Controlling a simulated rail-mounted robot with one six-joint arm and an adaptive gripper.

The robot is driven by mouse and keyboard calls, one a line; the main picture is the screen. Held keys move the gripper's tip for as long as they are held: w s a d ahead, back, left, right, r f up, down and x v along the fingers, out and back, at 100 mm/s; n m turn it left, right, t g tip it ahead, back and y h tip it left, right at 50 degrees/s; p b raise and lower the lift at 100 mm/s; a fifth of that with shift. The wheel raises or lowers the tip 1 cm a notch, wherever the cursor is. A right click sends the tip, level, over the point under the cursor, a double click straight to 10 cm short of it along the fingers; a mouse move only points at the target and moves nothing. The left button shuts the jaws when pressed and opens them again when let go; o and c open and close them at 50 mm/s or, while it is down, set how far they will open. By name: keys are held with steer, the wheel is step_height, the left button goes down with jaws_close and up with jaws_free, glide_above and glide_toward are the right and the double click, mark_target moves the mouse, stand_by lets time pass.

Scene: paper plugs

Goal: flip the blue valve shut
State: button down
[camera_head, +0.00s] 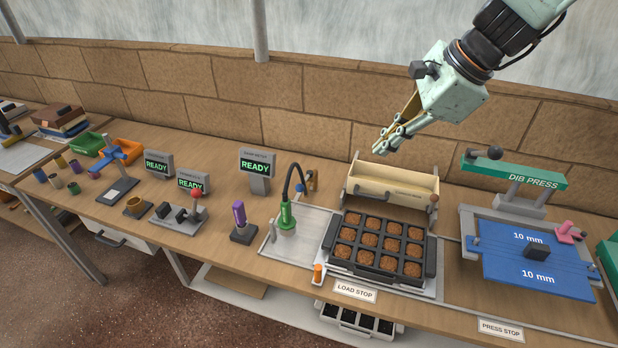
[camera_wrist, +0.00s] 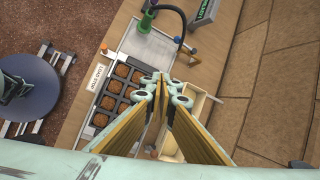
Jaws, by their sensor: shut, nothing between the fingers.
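The blue valve (camera_head: 299,187) shows as a small blue knob beside a brass fitting (camera_head: 311,180) at the back of the bench, behind the metal drain tray. It is too small to tell how its lever is set. In the wrist view the valve (camera_wrist: 193,28) is a tiny blue spot near the top, by the black hose. My gripper (camera_head: 385,143) is shut and empty, in the air above the cream hopper, to the right of and higher than the valve. In the wrist view my gripper (camera_wrist: 162,80) has its fingertips together.
A green nozzle (camera_head: 287,214) on a black curved hose stands over the drain tray (camera_head: 272,238). A filled plug tray (camera_head: 412,281) lies before the cream hopper (camera_head: 393,184). A READY display (camera_head: 257,163) stands left of the valve. The green dib press (camera_head: 515,170) is at right.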

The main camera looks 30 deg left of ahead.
mark_target(304, 183)
steer(key=w+a+f+m, duration=0.2)
steer(key=a+f, duration=0.3)
steer(key=a, duration=0.2)
steer(key=w+a+f+m+g+y+p, duration=0.1)
steer(key=w+a+f+m, duration=0.1)
steer(key=a+f, duration=0.4)
steer(key=shift+w+a+m, duration=0.3)
steer(key=shift+w+a, duration=0.45)
steer(key=shift+w, duration=0.05)
steer(key=b+x, duration=0.2)
steer(key=x, duration=1.2)
steer(key=shift+b, duration=0.3)
